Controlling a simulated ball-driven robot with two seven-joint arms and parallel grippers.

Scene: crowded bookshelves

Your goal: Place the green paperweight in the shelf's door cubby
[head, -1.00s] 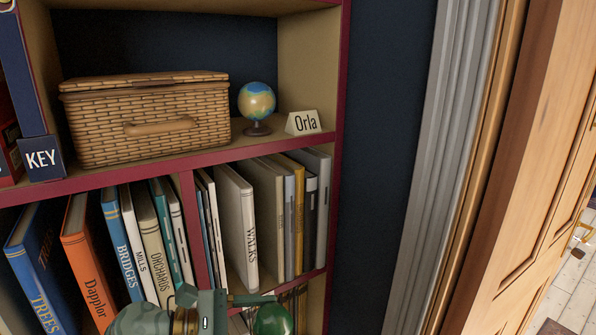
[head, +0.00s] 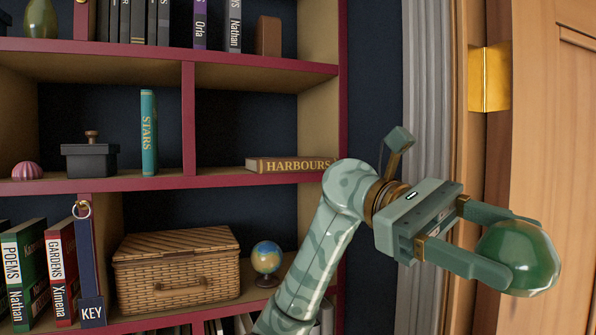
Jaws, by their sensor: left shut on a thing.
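The green paperweight (head: 524,258), a glossy dome, is in my left gripper (head: 515,248) at the right of the head view. The two fingers are shut on its sides, and it is held in the air in front of the wooden door. The bookshelf (head: 265,182) with dark red edges fills the left and middle. Its middle-row right cubby, on the side towards the door, holds a lying book titled HARBOURS (head: 290,164) and has bare board to the left of it. My right gripper is not in view.
The middle-row left cubby holds a teal STARS book (head: 149,132), a dark box (head: 90,160) and a pink shell (head: 28,170). Below stand a wicker basket (head: 177,285) and a globe (head: 266,257). The door (head: 553,110) and its grey frame (head: 428,90) border the shelf's right side.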

